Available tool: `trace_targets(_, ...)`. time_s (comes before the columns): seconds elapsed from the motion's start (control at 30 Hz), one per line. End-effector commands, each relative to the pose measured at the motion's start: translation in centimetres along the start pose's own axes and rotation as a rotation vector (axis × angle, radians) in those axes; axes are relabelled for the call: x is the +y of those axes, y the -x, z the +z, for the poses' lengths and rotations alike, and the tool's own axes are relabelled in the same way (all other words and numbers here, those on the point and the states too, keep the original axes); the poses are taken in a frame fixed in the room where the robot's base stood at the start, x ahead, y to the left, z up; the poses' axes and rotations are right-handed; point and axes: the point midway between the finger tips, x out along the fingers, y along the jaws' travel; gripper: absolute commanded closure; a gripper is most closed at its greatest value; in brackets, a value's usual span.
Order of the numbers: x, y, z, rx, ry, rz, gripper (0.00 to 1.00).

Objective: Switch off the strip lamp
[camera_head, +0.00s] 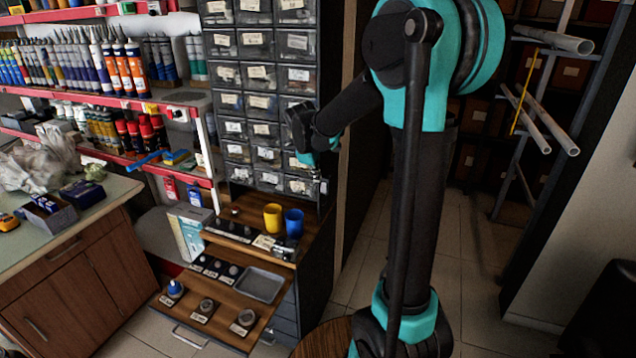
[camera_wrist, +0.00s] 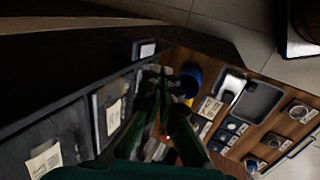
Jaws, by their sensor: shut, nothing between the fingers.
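I cannot make out the strip lamp's tube for certain in either view. A small dark box with a pale rim (camera_wrist: 148,49) sits at the far end of the drawer fronts in the wrist view; I cannot tell whether it is a switch. My gripper (camera_head: 318,172) is at the lower right of the drawer cabinet (camera_head: 262,85), above the wooden shelf. In the wrist view my gripper (camera_wrist: 160,80) has its fingers together and empty, pointing towards the small box. Whether the fingertips touch anything is unclear.
A yellow cup (camera_head: 272,217) and a blue cup (camera_head: 294,223) stand on the wooden shelf below my gripper. A grey tray (camera_head: 259,285) and several small labelled parts lie on the lower board. Red-edged shelves with tubes (camera_head: 130,68) are at left. White pipes (camera_head: 540,120) jut out at right.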

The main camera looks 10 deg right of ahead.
Motion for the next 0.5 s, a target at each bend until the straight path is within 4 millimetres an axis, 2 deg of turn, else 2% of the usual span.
trace_targets(0.2, 0.9, 3.8, 0.1, 0.000, 0.000, 0.000, 1.00)
trace_targets(0.4, 1.4, 5.8, 0.0, 0.000, -0.001, 0.000, 1.00)
trace_targets(0.5, 1.5, 6.2, 0.0, 0.000, -0.001, 0.000, 1.00)
